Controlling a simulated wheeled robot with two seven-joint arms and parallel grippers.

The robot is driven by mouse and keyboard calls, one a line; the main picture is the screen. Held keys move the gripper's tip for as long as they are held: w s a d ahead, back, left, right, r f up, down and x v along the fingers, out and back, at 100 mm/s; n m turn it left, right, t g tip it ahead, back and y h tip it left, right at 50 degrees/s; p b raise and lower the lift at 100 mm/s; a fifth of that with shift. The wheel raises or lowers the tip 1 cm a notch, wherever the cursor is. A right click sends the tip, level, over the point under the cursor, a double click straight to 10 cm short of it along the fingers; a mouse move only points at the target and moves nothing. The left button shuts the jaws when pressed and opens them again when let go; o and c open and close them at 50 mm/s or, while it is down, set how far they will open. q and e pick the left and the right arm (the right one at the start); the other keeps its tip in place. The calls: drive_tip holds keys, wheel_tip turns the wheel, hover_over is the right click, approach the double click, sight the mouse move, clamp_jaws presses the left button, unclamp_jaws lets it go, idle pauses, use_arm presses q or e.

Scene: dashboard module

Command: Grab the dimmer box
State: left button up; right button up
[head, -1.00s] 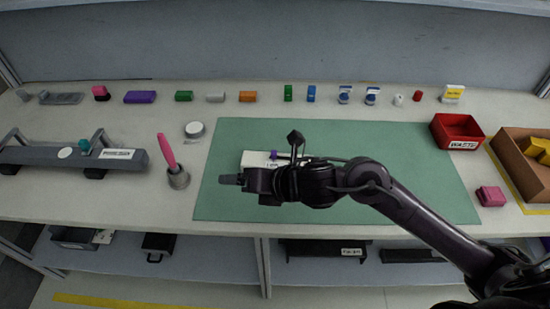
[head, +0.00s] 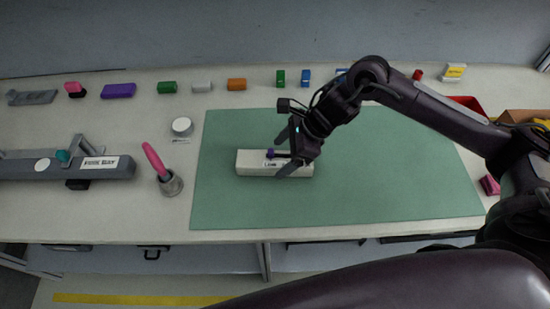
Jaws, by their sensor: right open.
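A long white box (head: 250,163) with a small dark-lettered label and a purple knob (head: 270,153) lies on the green mat (head: 380,190). I cannot read its label clearly, so I cannot confirm that it is the dimmer box. My right gripper (head: 283,150) is open, over the right half of the box. One finger shows beyond the box's far edge and the other in front of its top and label. I cannot tell whether they touch it. The gripper hides part of the box's right side. My left gripper is not in view.
A grey fixture (head: 100,170) stands at the left, beside a pink-handled tool in a grey cup (head: 170,185). Several small coloured blocks line the back. A red tray (head: 468,102) and a brown box (head: 520,117) sit at the right. The mat's front is clear.

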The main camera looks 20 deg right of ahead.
sight(276, 158)
drive_tip(key=x, duration=0.2)
drive_tip(key=shift+w+a+f+p, duration=0.2)
drive_tip(key=shift+w+f+p, duration=0.05)
drive_tip(key=shift+w+p, duration=0.05)
drive_tip(key=shift+w+a+f, duration=0.1)
drive_tip(key=shift+a+f, duration=0.05)
drive_tip(key=shift+f, duration=0.15)
drive_tip(key=shift+c, duration=0.2)
drive_tip(key=c, duration=1.2)
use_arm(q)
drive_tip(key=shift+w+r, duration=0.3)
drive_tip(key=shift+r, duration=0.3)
use_arm(e)
drive_tip(key=shift+o, duration=0.2)
